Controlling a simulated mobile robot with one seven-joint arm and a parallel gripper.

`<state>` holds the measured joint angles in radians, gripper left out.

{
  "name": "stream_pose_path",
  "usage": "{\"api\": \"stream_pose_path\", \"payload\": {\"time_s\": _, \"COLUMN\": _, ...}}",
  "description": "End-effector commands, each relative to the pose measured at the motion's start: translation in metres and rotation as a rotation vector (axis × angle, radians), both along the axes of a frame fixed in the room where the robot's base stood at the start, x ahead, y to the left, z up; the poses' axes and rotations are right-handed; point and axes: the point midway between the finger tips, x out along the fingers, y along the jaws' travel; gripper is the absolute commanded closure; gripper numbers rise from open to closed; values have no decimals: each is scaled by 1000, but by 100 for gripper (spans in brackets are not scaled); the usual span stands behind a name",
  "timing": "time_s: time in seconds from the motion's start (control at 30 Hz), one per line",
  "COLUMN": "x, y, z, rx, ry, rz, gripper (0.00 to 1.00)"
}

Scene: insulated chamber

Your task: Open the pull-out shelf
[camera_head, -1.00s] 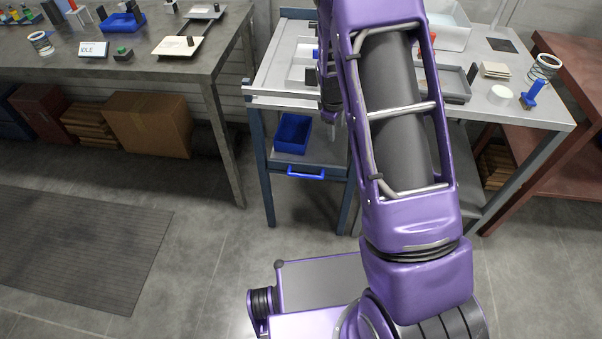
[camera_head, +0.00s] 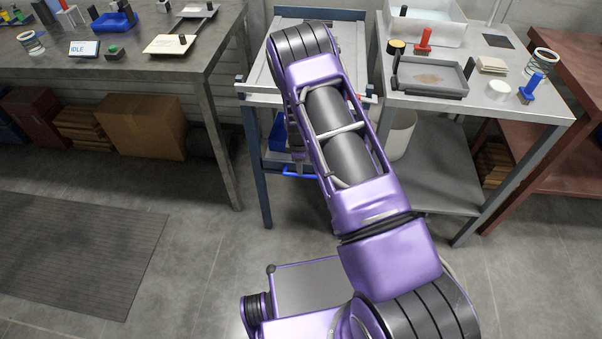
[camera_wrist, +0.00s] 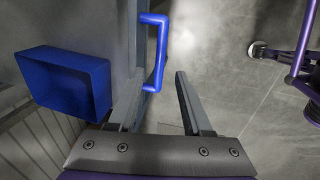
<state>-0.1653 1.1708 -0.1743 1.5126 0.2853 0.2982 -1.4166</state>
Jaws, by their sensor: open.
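The pull-out shelf is a low grey panel in the blue-grey rack; its bare surface shows in the wrist view (camera_wrist: 108,35). Its blue bar handle (camera_head: 299,174) is partly covered by my arm in the head view. In the wrist view the handle (camera_wrist: 160,52) runs up the picture along the shelf's front edge. My gripper (camera_wrist: 158,78) is open, its fingers spread near the handle's lower end; I cannot tell how deep the handle lies between them. The gripper is hidden behind my arm in the head view.
A blue bin (camera_head: 278,132) rests on the shelf, also left of my gripper in the wrist view (camera_wrist: 65,80). The rack's top (camera_head: 256,85) is above. A grey table (camera_head: 560,110) stands at right, a dark workbench (camera_head: 200,60) at left. The floor in front (camera_head: 215,250) is clear.

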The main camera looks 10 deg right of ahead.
Motion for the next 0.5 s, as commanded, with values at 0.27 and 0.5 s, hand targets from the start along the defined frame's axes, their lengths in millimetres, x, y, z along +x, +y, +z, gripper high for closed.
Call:
{"api": "stream_pose_path", "payload": {"time_s": 0.27, "x": 9, "y": -3, "z": -47, "rx": 0, "ry": 0, "rz": 0, "gripper": 50}}
{"api": "stream_pose_path", "payload": {"time_s": 0.5, "x": 11, "y": -3, "z": -58, "rx": 1, "ry": -1, "rz": -1, "gripper": 50}}
